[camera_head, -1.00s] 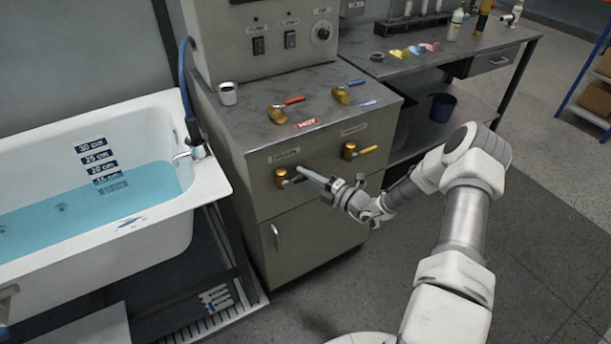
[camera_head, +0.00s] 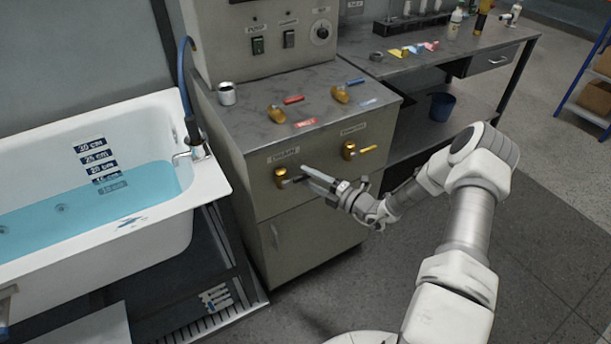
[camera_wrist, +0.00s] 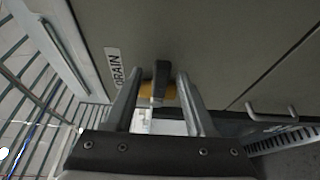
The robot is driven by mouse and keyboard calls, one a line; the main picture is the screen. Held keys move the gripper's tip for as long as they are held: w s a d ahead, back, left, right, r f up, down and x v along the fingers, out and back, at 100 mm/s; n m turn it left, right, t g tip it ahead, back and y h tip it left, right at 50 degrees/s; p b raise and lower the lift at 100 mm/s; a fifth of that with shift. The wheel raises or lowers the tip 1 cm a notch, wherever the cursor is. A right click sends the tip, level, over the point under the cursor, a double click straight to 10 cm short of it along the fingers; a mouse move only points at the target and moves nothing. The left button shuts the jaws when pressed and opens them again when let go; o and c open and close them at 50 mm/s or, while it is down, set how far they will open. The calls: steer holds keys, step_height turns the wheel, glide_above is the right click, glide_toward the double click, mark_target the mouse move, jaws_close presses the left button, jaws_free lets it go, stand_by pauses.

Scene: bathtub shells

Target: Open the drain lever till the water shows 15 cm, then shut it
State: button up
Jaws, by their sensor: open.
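The drain valve (camera_head: 281,178) is a brass body on the cabinet front, under a label that reads DRAIN in the wrist view. Its dark lever (camera_wrist: 160,82) points out toward the wrist camera. My gripper (camera_head: 308,174) is at this valve; in the wrist view its open fingers (camera_wrist: 158,92) stand on either side of the lever. I cannot tell whether they touch it. The tub (camera_head: 208,183) holds blue water (camera_head: 60,205). The depth scale (camera_head: 96,157) shows 30, 25 and 20 cm plates above the water; the waterline is near the plate below them, which is hard to read.
A second brass valve with a yellow lever (camera_head: 368,149) is to the right on the cabinet front. Red-lever (camera_head: 293,100) and blue-lever (camera_head: 356,82) valves and a metal cup (camera_head: 227,93) are on the cabinet top. A door handle (camera_head: 275,236) protrudes below.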

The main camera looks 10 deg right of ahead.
steer(key=p+v, duration=0.1)
steer(key=v, duration=1.4)
steer(key=shift+s+d, duration=0.2)
steer(key=shift+s, duration=0.1)
steer(key=s+a+r+n+g+h+p, duration=0.1)
steer(key=s+a+r+n+g, duration=0.1)
steer(key=a+r+n+g, duration=0.4)
steer(key=s+a+r+n+g+h+p, duration=0.1)
steer(key=s+a+r+n+g+p, duration=0.15)
steer(key=r+n, duration=0.65)
steer(key=s+a+r+n+g+h+p, duration=0.15)
steer(key=a+r+n+g, duration=0.25)
steer(key=r+n, duration=0.45)
steer(key=s+r+n+t+h+p, duration=0.1)
steer(key=s+r+n+t+h, duration=0.1)
steer(key=s+r+n+h, duration=0.75)
steer(key=s+r+n+t+y, duration=0.1)
steer(key=s+r+n, duration=0.5)
steer(key=n, duration=0.6)
steer(key=shift+s+d+n+t+p, duration=0.25)
steer(key=shift+s+n+t+p, duration=0.15)
steer(key=shift+s+t, duration=0.35)
steer(key=shift+d, duration=0.15)
